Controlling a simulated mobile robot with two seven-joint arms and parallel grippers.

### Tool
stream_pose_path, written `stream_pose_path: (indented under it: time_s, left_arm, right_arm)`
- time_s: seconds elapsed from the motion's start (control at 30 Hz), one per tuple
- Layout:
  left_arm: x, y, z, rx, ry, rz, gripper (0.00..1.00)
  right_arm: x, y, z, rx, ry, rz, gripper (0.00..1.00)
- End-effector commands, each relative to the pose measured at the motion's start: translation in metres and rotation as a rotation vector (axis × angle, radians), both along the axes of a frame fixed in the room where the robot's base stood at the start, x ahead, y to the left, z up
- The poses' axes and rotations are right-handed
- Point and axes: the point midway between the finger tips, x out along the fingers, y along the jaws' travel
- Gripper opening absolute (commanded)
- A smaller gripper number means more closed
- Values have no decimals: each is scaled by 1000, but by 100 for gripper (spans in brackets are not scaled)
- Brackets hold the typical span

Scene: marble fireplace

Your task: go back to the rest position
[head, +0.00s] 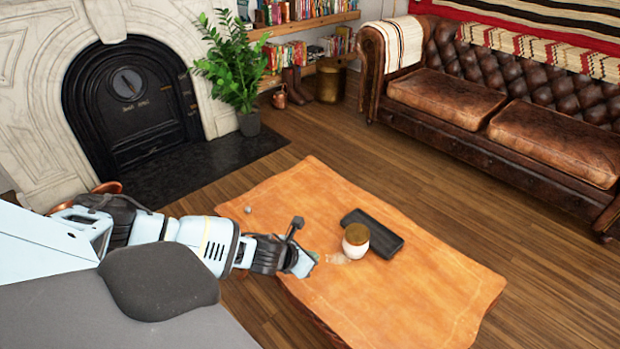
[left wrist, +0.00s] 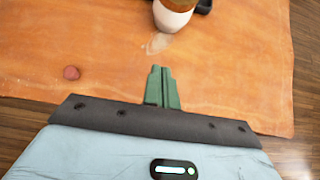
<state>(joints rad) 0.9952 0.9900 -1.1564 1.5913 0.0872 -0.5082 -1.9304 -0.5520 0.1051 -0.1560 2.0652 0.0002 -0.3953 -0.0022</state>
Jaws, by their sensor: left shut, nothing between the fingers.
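My left gripper (head: 313,258) reaches in from the left over the near part of the low table, with its arm stretched across the left side. In the left wrist view its green fingers (left wrist: 161,86) are together, with nothing between them. Beyond the fingertips, apart from them, a white jar with a brown lid (head: 356,241) stands upright on the orange-brown table (head: 430,285). The jar also shows at the top of the left wrist view (left wrist: 174,15). My right gripper is in neither view.
A black tray (head: 372,232) lies beside the jar. A small round object (head: 248,210) sits near the table's left edge; a reddish one (left wrist: 71,73) shows in the left wrist view. A leather sofa (head: 500,110), potted plant (head: 235,75) and fireplace (head: 130,100) stand behind. Wooden floor between is clear.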

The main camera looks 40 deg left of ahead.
Motion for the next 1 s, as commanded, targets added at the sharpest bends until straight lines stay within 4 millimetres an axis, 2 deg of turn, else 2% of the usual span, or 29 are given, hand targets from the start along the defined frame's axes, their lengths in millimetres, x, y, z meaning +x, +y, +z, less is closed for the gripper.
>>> stream_pose_path:
  time_s: [0.4, 0.53, 0.67, 0.8, 1.0]
  left_arm:
    - [-1, 0, 1, -1, 0, 0, 0]
    - [-10, -15, -8, -56, 17, 19, 0]
    - [-40, -62, -30, -243, 74, 97, 0]
    - [-87, -125, -52, -536, 175, 263, 0]
    - [-155, -192, -65, -932, 336, 583, 0]
  right_arm:
    - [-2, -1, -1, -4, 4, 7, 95]
    - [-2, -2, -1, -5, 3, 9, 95]
    - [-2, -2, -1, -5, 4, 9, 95]
    - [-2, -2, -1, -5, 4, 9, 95]
    - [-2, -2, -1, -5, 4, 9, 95]
